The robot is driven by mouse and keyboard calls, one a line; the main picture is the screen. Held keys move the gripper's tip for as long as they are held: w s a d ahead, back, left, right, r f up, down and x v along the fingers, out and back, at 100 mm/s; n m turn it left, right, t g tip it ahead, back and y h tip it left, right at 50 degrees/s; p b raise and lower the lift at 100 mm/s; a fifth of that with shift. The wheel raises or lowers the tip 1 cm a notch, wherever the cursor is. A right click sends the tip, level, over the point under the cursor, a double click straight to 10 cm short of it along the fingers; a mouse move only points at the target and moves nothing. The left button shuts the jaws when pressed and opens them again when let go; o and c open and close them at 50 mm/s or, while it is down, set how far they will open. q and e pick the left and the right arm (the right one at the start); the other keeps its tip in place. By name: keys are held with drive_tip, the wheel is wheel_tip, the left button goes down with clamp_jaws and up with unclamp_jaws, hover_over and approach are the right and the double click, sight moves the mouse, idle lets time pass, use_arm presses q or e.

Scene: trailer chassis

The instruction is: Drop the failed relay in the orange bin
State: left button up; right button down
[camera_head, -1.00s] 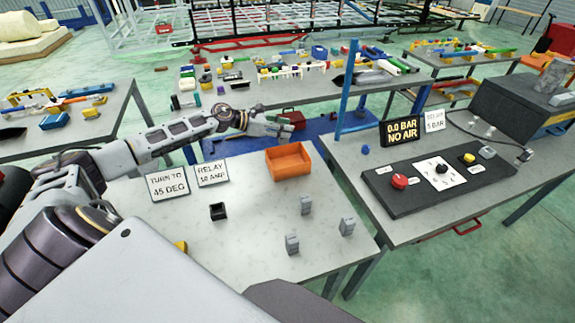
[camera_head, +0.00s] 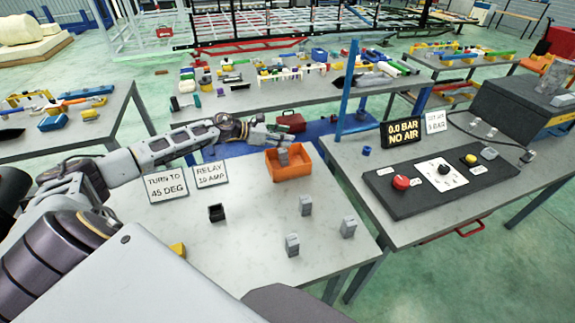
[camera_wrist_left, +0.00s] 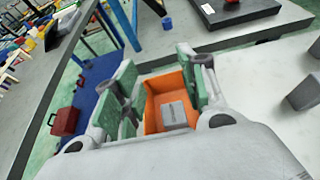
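The orange bin (camera_head: 290,173) stands at the far right of the near table. A grey relay (camera_head: 283,157) shows within the bin's outline, just below my left gripper (camera_head: 284,138). In the left wrist view the relay (camera_wrist_left: 174,115) lies over the bin's inside, with the orange bin (camera_wrist_left: 152,108) around it. The green-padded fingers of my left gripper (camera_wrist_left: 160,85) are spread wide, with a gap beside the relay. I cannot tell whether the relay rests on the bin floor. My right gripper is out of view.
Three more grey relays (camera_head: 305,205), (camera_head: 348,227), (camera_head: 292,244) stand on the near table. A black socket (camera_head: 217,213) and two signs (camera_head: 211,174), (camera_head: 166,187) are there too. The black control panel (camera_head: 440,180) is on the right table. A red toolbox (camera_head: 291,121) is behind the bin.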

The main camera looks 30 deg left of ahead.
use_arm(q)
drive_tip(key=shift+o, duration=0.7)
drive_tip(key=shift+s+a, duration=0.1)
drive_tip(key=v, duration=0.6)
drive_tip(key=shift+s+a, duration=0.15)
drive_tip(key=shift+a, duration=0.1)
idle(0.5)
drive_tip(key=shift+s+a+r, duration=0.3)
drive_tip(key=shift+s+a, duration=0.05)
drive_tip(key=shift+s, duration=0.05)
drive_tip(key=shift+v, duration=0.85)
idle(0.4)
drive_tip(key=shift+v, duration=1.15)
idle(0.8)
drive_tip(key=shift+d, duration=0.15)
